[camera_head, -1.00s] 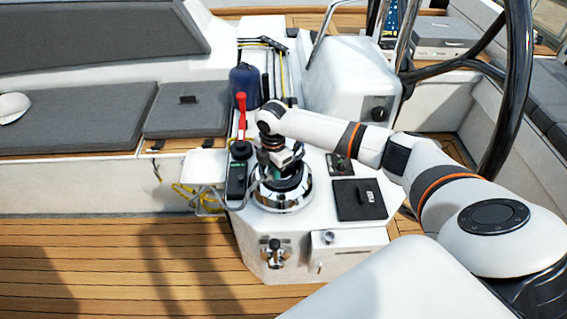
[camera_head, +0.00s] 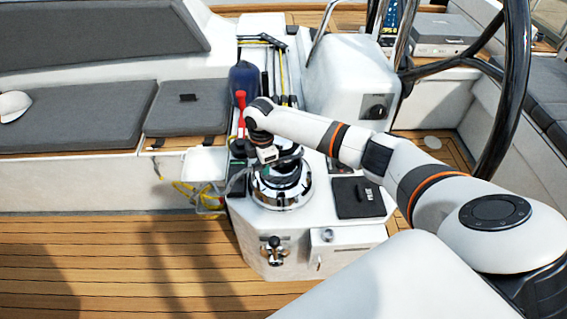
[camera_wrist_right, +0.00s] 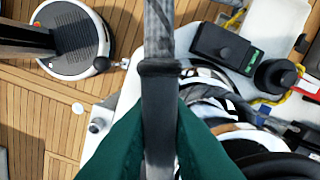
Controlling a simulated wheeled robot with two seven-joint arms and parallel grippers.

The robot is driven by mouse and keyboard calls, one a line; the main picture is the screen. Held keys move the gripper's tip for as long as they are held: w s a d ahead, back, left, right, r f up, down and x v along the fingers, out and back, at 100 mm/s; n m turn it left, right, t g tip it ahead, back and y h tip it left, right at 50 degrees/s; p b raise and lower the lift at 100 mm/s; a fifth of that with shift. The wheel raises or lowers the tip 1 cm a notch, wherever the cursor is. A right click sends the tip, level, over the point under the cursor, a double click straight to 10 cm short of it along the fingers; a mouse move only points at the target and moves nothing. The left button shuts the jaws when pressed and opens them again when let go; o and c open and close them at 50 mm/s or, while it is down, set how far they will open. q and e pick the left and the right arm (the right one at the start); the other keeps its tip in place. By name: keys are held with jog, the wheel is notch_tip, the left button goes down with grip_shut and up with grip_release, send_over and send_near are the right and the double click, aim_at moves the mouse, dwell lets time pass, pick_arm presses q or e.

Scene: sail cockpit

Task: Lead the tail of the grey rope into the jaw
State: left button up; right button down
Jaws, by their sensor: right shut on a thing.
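The chrome winch (camera_head: 281,194) stands on the white console, with a dark top where the jaw sits. The jaw's slot cannot be made out. My right gripper (camera_head: 266,160) is over the left side of the winch top in the head view. In that view the dark rings and chrome of the winch (camera_wrist_right: 215,100) show beneath and to the right of the fingers. My left gripper is not in view.
A red-handled lever (camera_head: 240,108) and a blue bag (camera_head: 244,78) stand just behind the gripper. A black hatch (camera_head: 358,197) lies right of the winch. Yellow rope (camera_head: 200,193) hangs at the console's left. The steering wheel (camera_head: 515,90) is at the right.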

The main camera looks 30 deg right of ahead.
jog(key=shift+w+a+m, duration=0.3)
jog(key=shift+w+m, duration=0.2)
jog(key=shift+w+a+m, duration=0.3)
jog(key=shift+w+m, duration=0.2)
jog(key=shift+w+a+m+b, duration=0.25)
jog(key=shift+w+m+b, duration=0.25)
jog(key=shift+w+m, duration=0.7)
jog(key=c, duration=1.4)
grip_release()
jog(key=shift+o, duration=1)
jog(key=shift+s+d, duration=0.1)
jog(key=shift+s, duration=0.05)
jog(key=o, duration=0.4)
jog(key=shift+c, duration=0.2)
